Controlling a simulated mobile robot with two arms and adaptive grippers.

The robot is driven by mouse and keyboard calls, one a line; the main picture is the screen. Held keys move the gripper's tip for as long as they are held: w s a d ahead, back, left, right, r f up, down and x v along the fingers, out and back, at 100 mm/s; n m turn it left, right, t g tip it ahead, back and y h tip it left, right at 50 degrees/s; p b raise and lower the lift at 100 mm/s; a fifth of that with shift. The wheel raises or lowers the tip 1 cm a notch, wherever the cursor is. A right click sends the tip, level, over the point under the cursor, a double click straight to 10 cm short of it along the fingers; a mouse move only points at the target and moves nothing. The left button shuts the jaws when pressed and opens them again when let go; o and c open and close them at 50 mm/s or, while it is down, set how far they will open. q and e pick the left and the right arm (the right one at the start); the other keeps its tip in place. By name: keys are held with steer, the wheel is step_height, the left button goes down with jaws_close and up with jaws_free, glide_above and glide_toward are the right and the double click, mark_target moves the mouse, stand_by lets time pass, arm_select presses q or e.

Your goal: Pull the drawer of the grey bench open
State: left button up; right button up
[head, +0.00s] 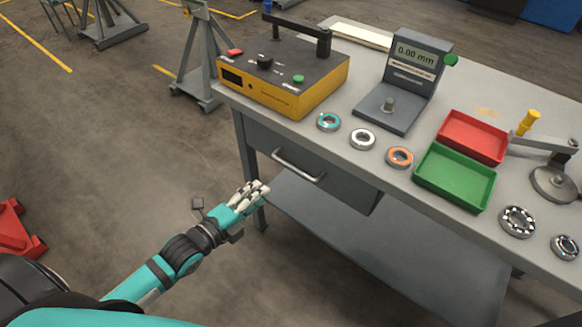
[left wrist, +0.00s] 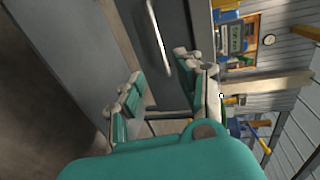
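The grey bench (head: 330,205) has a dark drawer (head: 345,190) under its top, which looks shut in the head view. A light metal bar handle (head: 298,166) runs across the drawer front. My left gripper (head: 259,188) is in front of the bench, to the left of and a little below the handle in the picture, apart from it. In the left wrist view my left gripper (left wrist: 160,78) has its fingers spread with nothing between them. The handle (left wrist: 158,38) shows ahead of the fingers there. My right gripper is not in view.
On the bench top stand a yellow tester (head: 285,80), a gauge (head: 405,80), a red tray (head: 472,137), a green tray (head: 455,177) and several bearing rings. A lower shelf (head: 400,250) lies under the drawer.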

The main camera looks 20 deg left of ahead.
mark_target(294, 167)
arm_select(q)
steer(key=x, duration=1.5)
steer(key=shift+w, duration=0.15)
jaws_close()
